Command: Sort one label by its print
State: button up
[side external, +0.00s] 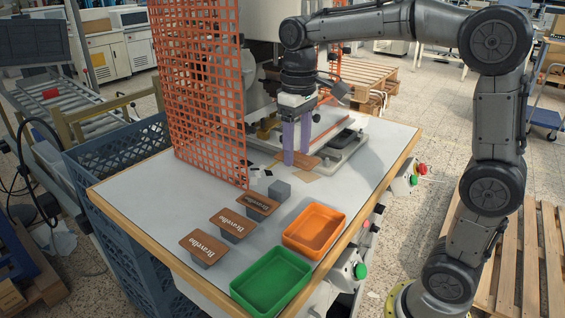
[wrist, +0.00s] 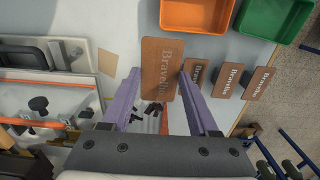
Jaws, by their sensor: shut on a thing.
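My gripper (wrist: 162,70) is shut on a brown label (wrist: 158,88), held between the tips of its two purple fingers. The label carries "Bravelho"-like pale print, fainter than on the other labels in the wrist view. In the side view, my gripper (side external: 297,160) is low over the table near the press base, with the brown label (side external: 304,161) at its fingertips. Three brown printed labels, the near (side external: 203,247), middle (side external: 233,222) and far (side external: 258,205) ones, rest on grey blocks. A green tray (side external: 271,281) and an orange tray (side external: 314,230) stand at the front; both look empty.
A bare grey block (side external: 279,190) stands beyond the row of labels. An orange mesh guard (side external: 205,90) rises at the left of the press. Small black and white pieces (side external: 259,174) lie by its foot. The white table (side external: 150,195) is clear at left.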

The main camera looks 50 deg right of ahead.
jog(key=s+r, duration=0.4)
jog(key=s, duration=0.4)
jog(key=shift+s+a+f+n, duration=0.1)
jog(key=shift+a+f+n, duration=0.8)
jog(key=shift+f+n, duration=1.6)
jog(key=shift+s+a+f+n, duration=0.1)
jog(key=shift+a+f+n, duration=1.05)
jog(key=shift+n, duration=2.4)
jog(key=shift+a+f+n, duration=0.7)
jog(key=shift+f+n, duration=1.35)
jog(key=shift+n, duration=1)
jog(key=o, duration=1.4)
jog(key=shift+c, duration=0.2)
